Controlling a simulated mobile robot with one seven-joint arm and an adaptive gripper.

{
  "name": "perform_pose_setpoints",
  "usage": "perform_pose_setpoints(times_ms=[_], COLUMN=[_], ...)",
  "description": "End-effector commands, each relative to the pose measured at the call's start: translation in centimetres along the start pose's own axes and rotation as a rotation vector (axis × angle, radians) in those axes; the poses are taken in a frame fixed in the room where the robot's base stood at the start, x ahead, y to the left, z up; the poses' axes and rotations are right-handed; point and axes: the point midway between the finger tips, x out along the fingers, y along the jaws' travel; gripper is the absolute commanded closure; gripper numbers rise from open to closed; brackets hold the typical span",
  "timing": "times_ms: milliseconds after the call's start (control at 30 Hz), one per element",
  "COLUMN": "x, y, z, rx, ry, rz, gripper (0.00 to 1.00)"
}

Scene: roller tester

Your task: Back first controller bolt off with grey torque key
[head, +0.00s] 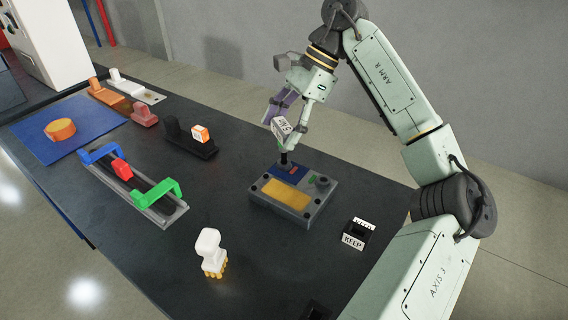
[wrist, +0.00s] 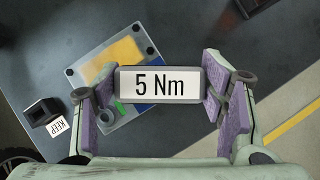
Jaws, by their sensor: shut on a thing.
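My gripper (head: 287,117) is shut on a grey key (head: 281,129) whose block-shaped head is marked "5 Nm" in the wrist view (wrist: 160,86). The key stands about upright. Its dark shaft points down at the far corner of the controller (head: 277,213), a grey box with blue and yellow panels. The shaft's tip appears to meet that corner; the bolt under it is hidden, so I cannot tell if it is seated. Other dark bolts show at the controller's corners, such as the left one (head: 253,188). In the wrist view the key's head covers part of the controller (wrist: 105,55).
A black open box (head: 355,236) labelled "KEEP" stands right of the controller. A white tool with a yellow foot (head: 211,255) stands in front. A roller track (head: 165,218) with blue and green arches, a black rest (head: 180,137) and a blue mat (head: 85,113) lie left.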

Motion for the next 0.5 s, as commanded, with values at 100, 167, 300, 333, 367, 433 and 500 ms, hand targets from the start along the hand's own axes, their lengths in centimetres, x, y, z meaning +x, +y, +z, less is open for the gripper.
perform_pose_setpoints(times_ms=[100,167,300,333,367,433,500], x=[0.17,0.18,0.15,0.14,0.14,0.15,0.18], y=[0.10,0.11,0.10,0.11,0.11,0.11,0.12], z=[-0.13,-0.15,-0.12,-0.12,-0.12,-0.13,-0.16], rx=[-0.017,-0.021,-0.035,-0.040,-0.045,-0.056,-0.062], ry=[0.001,0.001,0.002,0.002,0.002,0.002,0.002], rz=[0.020,0.022,0.031,0.033,0.036,0.043,0.047], gripper=[0.97,0.97,0.97,0.97,0.97,0.97,0.97])
